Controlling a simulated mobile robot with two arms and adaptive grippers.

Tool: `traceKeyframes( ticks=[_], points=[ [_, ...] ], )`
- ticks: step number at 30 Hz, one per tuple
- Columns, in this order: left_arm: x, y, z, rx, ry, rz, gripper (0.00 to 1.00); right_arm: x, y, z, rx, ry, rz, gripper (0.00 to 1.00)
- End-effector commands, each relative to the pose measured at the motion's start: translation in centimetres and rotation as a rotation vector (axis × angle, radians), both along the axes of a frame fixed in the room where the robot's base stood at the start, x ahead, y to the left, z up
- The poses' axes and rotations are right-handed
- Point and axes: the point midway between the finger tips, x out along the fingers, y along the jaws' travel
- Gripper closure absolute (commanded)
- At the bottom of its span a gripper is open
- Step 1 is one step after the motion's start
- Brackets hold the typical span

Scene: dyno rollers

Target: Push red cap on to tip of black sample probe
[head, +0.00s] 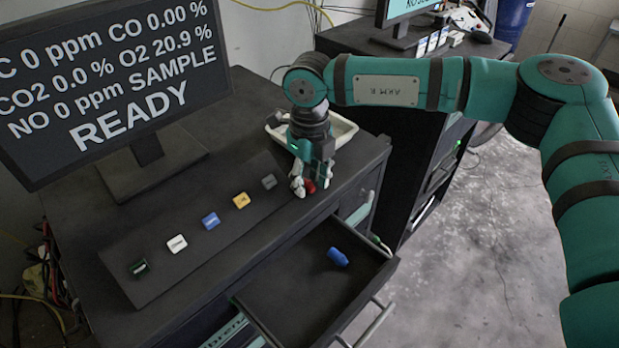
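My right gripper (309,184) hangs down over the front right part of the cabinet top, in front of the white tray. A small red cap (309,187) shows between its fingertips, and the fingers appear closed on it. Part of the cap is hidden by the fingers. I cannot make out the black sample probe or its tip against the dark surfaces. My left gripper is not in view.
A white tray (343,132) sits behind the gripper. A panel (160,285) carries several coloured buttons. The open drawer (285,295) juts out in front with a blue object (338,256) inside. A monitor (110,70) reading READY stands at left.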

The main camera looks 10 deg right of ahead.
Motion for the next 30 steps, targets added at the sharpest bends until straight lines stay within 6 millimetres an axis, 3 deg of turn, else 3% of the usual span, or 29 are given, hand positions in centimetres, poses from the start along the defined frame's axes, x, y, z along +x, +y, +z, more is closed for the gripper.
traceKeyframes(
  ticks=[8,13,24,30],
  points=[
    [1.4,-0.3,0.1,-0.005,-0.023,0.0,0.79,0.0,0.0,0.0,0.0,0.0,0.0,0.54],
    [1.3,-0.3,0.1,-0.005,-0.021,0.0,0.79,0.1,0.0,1.0,0.003,-0.002,-0.001,0.54],
    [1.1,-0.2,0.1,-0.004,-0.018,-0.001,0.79,0.1,0.0,8.4,0.002,-0.002,-0.001,0.54],
    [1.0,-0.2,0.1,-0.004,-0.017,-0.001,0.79,0.1,0.0,11.2,0.001,-0.001,0.0,0.54]
  ],
)
